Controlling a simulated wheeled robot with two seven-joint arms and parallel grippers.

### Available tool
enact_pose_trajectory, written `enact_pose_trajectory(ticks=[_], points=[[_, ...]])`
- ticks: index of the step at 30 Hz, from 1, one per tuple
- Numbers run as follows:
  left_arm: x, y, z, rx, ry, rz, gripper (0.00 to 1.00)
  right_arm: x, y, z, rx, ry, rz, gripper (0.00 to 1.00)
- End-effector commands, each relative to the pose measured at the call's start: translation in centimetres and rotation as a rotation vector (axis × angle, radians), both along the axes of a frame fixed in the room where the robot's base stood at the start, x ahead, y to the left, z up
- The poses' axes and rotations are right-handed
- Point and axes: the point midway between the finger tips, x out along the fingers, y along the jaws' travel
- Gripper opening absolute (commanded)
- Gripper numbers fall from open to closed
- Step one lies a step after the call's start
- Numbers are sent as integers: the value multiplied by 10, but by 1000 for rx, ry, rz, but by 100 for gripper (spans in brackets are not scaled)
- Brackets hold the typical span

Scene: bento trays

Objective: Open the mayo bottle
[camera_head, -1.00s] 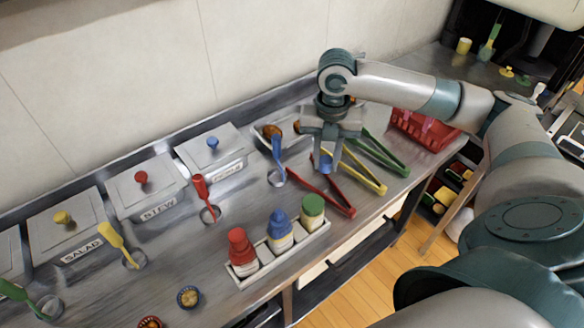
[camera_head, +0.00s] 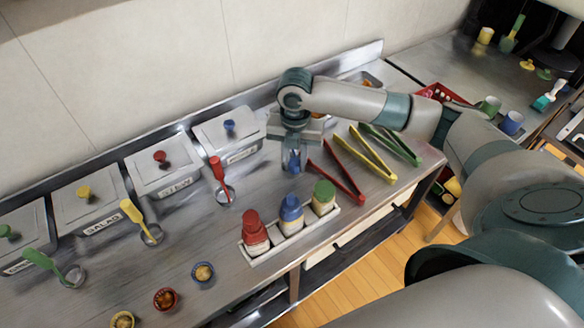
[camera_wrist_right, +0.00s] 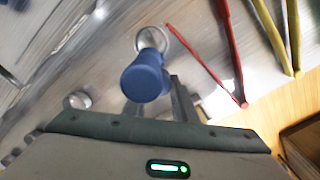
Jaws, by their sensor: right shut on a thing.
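Three bottles stand upright in a white tray (camera_head: 262,259): one red-topped (camera_head: 254,232), one blue-topped (camera_head: 291,213) and one green-topped (camera_head: 323,197). The blue-topped bottle has a narrower, more pointed top than its neighbours. No mayo label is readable. The blue piece also shows large in the right wrist view (camera_wrist_right: 145,78), beside a dark finger. My left gripper is not in view.
Red tongs (camera_head: 338,176), yellow tongs (camera_head: 366,157) and green tongs (camera_head: 392,146) lie right of the gripper. Lidded containers (camera_head: 163,173) line the wall. Ladles stand in holders, including a red one (camera_head: 218,171). Small cups (camera_head: 203,272) sit at front left.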

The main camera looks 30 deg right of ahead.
Motion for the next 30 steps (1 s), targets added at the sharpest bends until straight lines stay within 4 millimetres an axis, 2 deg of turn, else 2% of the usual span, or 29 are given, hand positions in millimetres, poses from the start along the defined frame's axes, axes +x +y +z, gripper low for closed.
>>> enact_pose_trajectory(ticks=[3,14,24,30], points=[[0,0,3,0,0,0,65,4,6,-4,-1,-1,0,0],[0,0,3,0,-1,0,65,4,7,-6,-1,1,0,0],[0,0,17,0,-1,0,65,3,7,-39,0,1,0,0],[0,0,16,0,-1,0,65,4,6,-46,-1,-1,0,0]])
